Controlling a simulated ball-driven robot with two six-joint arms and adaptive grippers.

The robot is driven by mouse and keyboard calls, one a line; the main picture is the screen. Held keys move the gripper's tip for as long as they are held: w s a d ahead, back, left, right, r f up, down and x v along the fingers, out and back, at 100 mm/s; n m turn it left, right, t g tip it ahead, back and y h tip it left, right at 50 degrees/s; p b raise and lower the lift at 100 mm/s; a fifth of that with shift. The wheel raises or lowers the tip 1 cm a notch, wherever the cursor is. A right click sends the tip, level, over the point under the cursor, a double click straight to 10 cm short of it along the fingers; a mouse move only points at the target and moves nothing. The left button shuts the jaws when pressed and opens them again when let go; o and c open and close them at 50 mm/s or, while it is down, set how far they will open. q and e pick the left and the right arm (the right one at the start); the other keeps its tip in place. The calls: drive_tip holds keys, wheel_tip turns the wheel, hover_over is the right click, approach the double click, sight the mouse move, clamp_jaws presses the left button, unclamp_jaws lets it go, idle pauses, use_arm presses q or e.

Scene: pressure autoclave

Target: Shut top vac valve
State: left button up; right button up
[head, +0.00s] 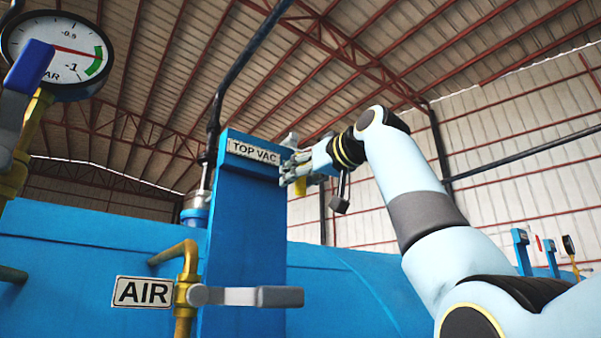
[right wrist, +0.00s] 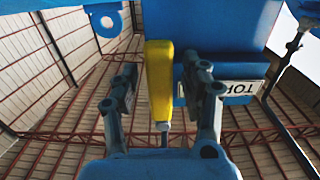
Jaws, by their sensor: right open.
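The TOP VAC label (head: 253,151) is on the upper part of a blue post (head: 245,230) in the head view. My right gripper (head: 293,168) is at the right side of this post, close beside the label. A yellow handle (right wrist: 159,80) stands between the two spread fingers of the right gripper (right wrist: 165,88) in the right wrist view. The fingers look apart from it on both sides. In the head view only a small yellow part (head: 300,187) shows below the fingers; the rest of the valve is hidden. My left gripper is in neither view.
A pressure gauge (head: 62,50) and a blue-handled lever (head: 28,68) are at the left. Below are the AIR sign (head: 142,292) and a grey-handled valve (head: 245,296) on a yellow pipe. A dark pipe (head: 228,85) rises behind the post. A large blue vessel (head: 90,245) fills the back.

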clamp_jaws()
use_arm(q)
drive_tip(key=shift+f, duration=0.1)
use_arm(e)
drive_tip(key=shift+d, duration=0.15)
idle(0.3)
